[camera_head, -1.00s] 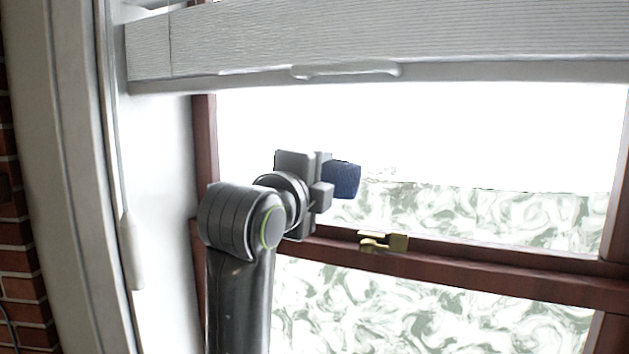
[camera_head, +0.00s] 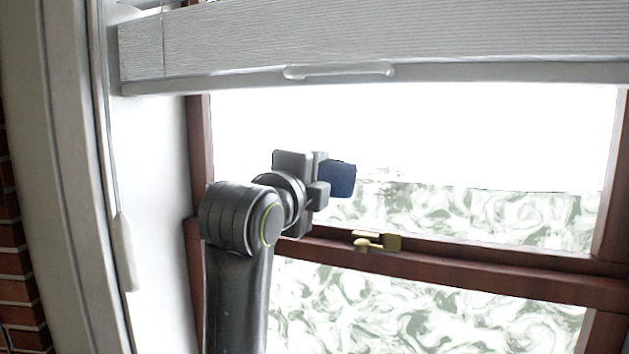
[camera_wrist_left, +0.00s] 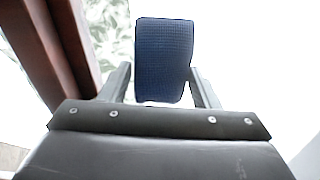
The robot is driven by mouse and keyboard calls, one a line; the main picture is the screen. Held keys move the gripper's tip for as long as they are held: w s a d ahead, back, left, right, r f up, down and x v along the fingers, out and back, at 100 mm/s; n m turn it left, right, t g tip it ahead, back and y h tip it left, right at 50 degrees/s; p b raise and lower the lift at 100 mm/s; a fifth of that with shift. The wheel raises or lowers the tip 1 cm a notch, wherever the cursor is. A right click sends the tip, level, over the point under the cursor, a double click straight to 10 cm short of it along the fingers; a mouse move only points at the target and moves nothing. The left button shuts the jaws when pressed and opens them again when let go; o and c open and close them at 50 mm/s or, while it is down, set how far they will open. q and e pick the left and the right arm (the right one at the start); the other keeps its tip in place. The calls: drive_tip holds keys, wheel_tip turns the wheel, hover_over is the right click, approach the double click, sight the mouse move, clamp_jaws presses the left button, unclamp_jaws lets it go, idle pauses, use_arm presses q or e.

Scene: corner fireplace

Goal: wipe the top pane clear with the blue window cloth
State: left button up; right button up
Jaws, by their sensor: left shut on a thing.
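The blue window cloth (camera_head: 341,179) is a dark blue folded pad at the left part of the top pane (camera_head: 420,130). My left gripper (camera_head: 320,182) is shut on it. The left wrist view shows the cloth (camera_wrist_left: 164,58) between the two fingers (camera_wrist_left: 160,85). I cannot tell whether the cloth touches the glass. The upper part of the top pane is clear white. Its lower band has greenish-white swirled smears (camera_head: 480,215), with a ragged edge near the cloth. My right gripper is not in view.
A brown wooden rail (camera_head: 450,268) with a brass latch (camera_head: 376,242) runs below the top pane. The bottom pane (camera_head: 420,310) is smeared all over. A raised pale blind (camera_head: 380,40) with a handle hangs above. A white window reveal (camera_head: 150,200) stands at the left.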

use_arm(q)
drive_tip(key=shift+w+d, duration=0.2)
drive_tip(key=shift+w, duration=0.3)
